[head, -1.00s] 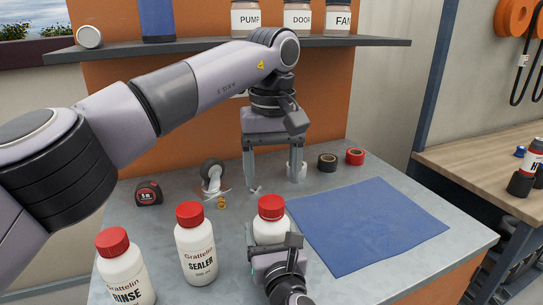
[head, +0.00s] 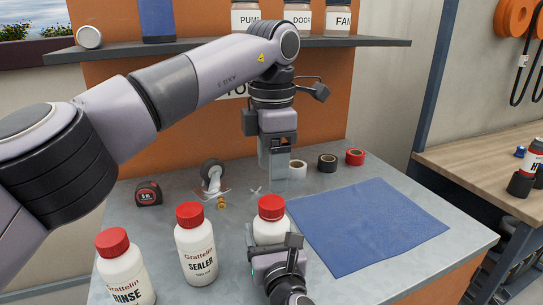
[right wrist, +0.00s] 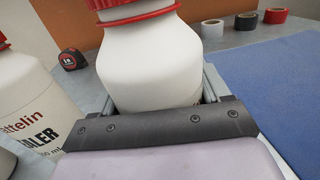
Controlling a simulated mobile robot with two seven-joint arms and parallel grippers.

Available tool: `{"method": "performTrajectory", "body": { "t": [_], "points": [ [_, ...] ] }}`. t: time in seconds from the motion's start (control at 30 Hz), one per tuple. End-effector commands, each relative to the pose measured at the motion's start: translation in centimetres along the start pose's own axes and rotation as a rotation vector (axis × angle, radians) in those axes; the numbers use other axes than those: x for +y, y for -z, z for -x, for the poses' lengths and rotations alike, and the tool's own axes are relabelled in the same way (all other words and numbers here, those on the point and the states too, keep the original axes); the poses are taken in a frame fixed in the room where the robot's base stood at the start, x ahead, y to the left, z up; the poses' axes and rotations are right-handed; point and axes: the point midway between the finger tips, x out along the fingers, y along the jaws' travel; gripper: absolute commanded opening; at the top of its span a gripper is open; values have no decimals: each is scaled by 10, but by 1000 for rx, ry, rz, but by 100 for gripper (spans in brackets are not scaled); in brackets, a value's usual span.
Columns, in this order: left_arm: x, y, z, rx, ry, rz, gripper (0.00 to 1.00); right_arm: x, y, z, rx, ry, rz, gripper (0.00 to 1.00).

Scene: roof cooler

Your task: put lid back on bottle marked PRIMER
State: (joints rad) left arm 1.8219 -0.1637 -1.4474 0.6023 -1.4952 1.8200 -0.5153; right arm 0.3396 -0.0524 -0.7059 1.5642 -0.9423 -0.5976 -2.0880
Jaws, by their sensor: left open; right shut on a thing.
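A white bottle (head: 269,232) with a red lid (head: 271,206) on top stands at the front of the bench. Its label is turned out of sight, so I cannot read PRIMER on it. In the right wrist view the bottle (right wrist: 150,65) shows a red ring at its neck, a white band, and red lid above. I cannot tell how tightly the lid sits. My right gripper (head: 273,246) is shut around the bottle's body. My left gripper (head: 274,168) is open and empty, behind and above the bottle, its fingers seen nearly edge-on.
Red-lidded bottles marked SEALER (head: 196,246) and RINSE (head: 124,272) stand to the left. A blue cloth (head: 368,222) covers the right side. A shelf (head: 200,47) hangs above.

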Motion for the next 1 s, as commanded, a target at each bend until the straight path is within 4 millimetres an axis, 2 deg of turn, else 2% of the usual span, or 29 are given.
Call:
{"method": "performTrajectory", "body": {
  "t": [1.0],
  "points": [
    [-1,1,10,1,0,1696,70,0,1,0,2,0,0,0]
  ]
}}
